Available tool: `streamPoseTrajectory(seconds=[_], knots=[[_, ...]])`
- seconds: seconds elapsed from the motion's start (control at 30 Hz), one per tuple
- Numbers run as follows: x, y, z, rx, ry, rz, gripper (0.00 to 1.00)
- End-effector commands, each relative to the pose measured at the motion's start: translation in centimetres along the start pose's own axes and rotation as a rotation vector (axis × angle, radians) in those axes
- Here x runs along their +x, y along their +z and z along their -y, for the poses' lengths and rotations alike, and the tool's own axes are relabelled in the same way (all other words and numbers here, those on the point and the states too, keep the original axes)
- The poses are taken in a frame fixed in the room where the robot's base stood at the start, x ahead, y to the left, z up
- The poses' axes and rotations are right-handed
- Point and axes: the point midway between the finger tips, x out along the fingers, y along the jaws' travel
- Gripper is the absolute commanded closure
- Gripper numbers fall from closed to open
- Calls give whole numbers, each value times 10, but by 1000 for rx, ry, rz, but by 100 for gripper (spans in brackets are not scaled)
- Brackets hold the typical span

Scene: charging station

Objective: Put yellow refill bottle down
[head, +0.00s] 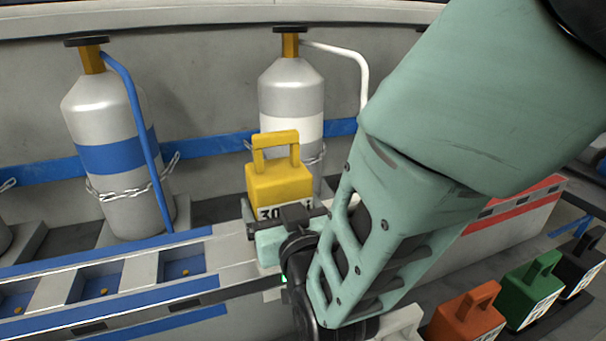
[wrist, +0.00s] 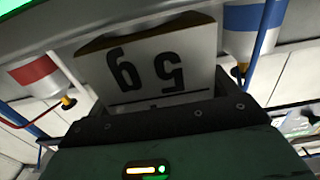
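The yellow refill bottle (head: 278,186) is a block with an arched handle on top and a white number label low on its front. It is upright at the end of the grey and white rack, in front of the white-banded cylinder. My gripper (head: 292,218) is right against its lower front and covers part of the label. In the wrist view a block with a white numbered label (wrist: 150,68) is close in front of my gripper's dark jaws (wrist: 160,118), and its lower edge is hidden by them. The fingertips and the bottle's base are hidden, so the grip does not show.
A rack (head: 130,285) with blue-edged slots runs to the left. Cylinders with a blue band (head: 112,155) and a white band (head: 291,100) stand behind. Orange (head: 466,320), green (head: 530,288) and black (head: 578,262) bottles stand at the lower right.

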Motion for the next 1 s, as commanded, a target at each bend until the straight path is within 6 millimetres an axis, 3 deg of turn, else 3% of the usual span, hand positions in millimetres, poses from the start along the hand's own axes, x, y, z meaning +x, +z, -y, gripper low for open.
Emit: streamPoseTrajectory(seconds=[0.37,0.57,0.83,1.0], knots=[[0,-5,0,0,0,0,0],[-32,-2,0,0,-2,3,0],[-95,-3,0,-2,-4,2,0],[-108,-7,1,-3,0,5,0]])
